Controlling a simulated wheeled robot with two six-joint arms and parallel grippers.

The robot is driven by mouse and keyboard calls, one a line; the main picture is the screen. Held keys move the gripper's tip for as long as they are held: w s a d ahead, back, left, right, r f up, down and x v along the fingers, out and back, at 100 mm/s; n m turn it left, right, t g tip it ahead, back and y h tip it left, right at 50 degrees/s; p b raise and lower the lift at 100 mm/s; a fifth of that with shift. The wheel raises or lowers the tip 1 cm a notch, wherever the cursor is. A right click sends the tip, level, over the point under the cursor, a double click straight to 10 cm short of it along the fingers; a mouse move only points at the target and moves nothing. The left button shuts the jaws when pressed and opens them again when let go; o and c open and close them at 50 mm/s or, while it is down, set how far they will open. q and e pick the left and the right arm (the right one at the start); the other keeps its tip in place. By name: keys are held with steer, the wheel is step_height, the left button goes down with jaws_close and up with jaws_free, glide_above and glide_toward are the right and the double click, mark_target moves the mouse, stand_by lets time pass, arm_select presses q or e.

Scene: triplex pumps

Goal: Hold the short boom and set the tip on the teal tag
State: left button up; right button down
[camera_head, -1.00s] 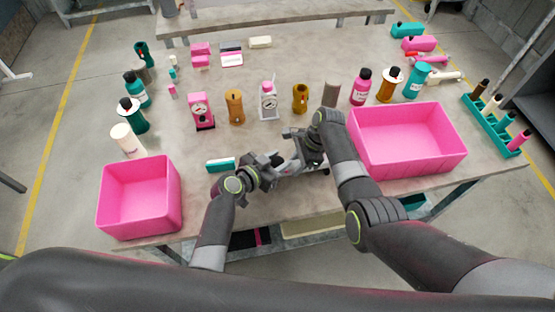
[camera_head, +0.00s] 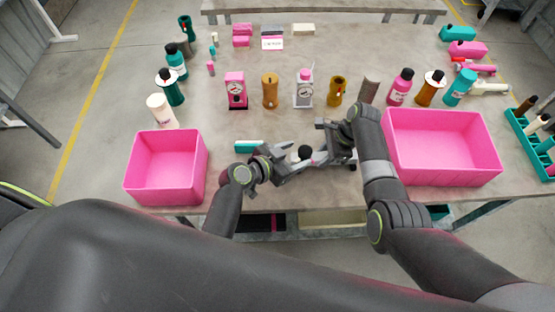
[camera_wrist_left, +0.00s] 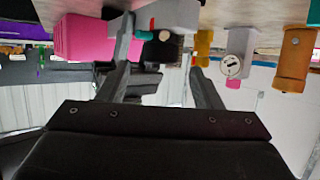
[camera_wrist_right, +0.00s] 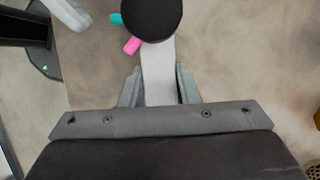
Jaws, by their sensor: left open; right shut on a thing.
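My right gripper (camera_wrist_right: 160,88) is shut on a light grey bar (camera_wrist_right: 158,75), taken to be the short boom. A round black knob (camera_wrist_right: 151,14) is at the bar's far end; it also shows in the head view (camera_head: 305,152). A small teal tag (camera_wrist_right: 116,19) and a pink tag (camera_wrist_right: 132,46) show just left of the knob. Whether the knob touches either tag cannot be told. My left gripper (camera_head: 292,166) is open and empty, left of the knob. Its fingers (camera_wrist_left: 165,75) stand wide apart in the left wrist view. The bar is mostly hidden by my grippers in the head view.
Pink bins stand at left (camera_head: 165,193) and right (camera_head: 441,176) of the table. A teal and white block (camera_head: 249,146) lies just behind my left gripper. Behind are pink (camera_head: 236,91) and grey (camera_head: 303,90) gauge units, ochre pieces (camera_head: 270,91) and several bottles.

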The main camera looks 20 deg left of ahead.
mark_target(301, 152)
arm_select(q)
steer(key=v, duration=0.7)
steer(key=shift+a, duration=0.1)
steer(key=w+d+f+m+g+h, duration=0.1)
steer(key=w, duration=0.1)
steer(key=w+d+f+m+g+h, duration=0.1)
steer(key=w+d+f, duration=0.1)
steer(key=w, duration=0.1)
steer(key=w+d+f+m+g+h, duration=0.1)
steer(key=w+d, duration=0.1)
steer(key=w, duration=0.1)
steer(key=shift+d+f+m, duration=0.15)
steer(key=shift+d+m, duration=0.1)
steer(key=shift+m, duration=0.05)
stand_by(0.5)
steer(key=c, duration=1)
steer(key=shift+s+n+t+y, duration=0.1)
steer(key=shift+n+t+y, duration=0.3)
steer(key=shift+n+t, duration=0.15)
steer(key=o, duration=1)
